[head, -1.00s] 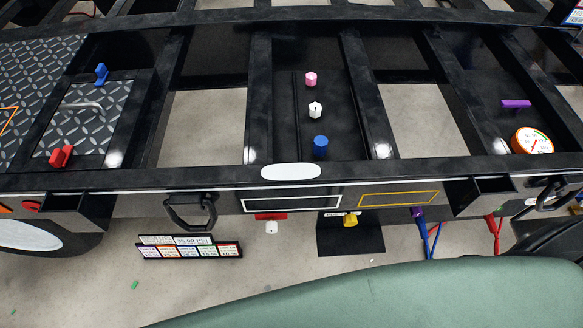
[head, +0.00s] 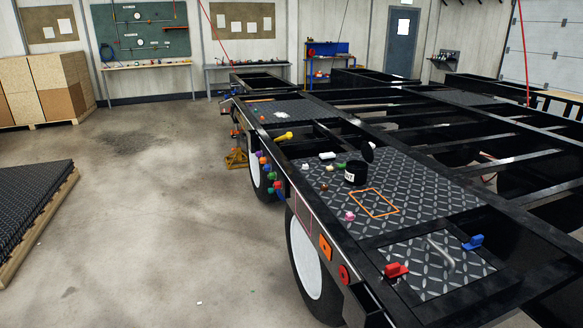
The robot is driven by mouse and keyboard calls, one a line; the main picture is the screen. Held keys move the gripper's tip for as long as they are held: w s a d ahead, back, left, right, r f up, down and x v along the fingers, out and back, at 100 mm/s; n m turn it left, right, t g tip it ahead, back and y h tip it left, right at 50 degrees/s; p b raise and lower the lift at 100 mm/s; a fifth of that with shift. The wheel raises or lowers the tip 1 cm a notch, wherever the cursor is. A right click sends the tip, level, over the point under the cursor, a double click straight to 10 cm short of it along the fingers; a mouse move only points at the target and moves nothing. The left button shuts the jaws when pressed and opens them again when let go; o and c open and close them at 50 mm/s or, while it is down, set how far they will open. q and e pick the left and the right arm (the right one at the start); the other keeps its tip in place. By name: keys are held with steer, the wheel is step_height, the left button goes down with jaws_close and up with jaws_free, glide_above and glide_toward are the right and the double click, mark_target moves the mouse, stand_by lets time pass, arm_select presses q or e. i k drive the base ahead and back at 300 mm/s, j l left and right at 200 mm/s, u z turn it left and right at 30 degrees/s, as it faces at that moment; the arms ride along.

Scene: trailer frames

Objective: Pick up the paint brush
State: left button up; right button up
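I cannot clearly make out the paint brush. A black can (head: 355,174) with a white label and a raised round lid stands on the diamond-plate deck of the trailer frame (head: 430,205). Beside it lie a small white block (head: 327,156) and a small green piece (head: 341,165), too small to identify. A thin orange-brown strip (head: 261,100) lies farther back on the frame; I cannot tell what it is. Neither of my grippers is in view.
A yellow tool (head: 283,136) lies on the frame's left part. Red (head: 396,270) and blue (head: 473,242) latches flank a near hatch. Stacked dark plates (head: 35,205) lie at left. The concrete floor (head: 150,220) between is largely clear. Workbenches (head: 150,64) line the back wall.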

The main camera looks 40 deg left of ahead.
mark_target(334, 168)
steer(key=u, duration=1.05)
steer(key=i+j+z, duration=0.1)
steer(key=j, duration=0.2)
steer(key=i+j, duration=0.2)
steer(key=j+z, duration=0.05)
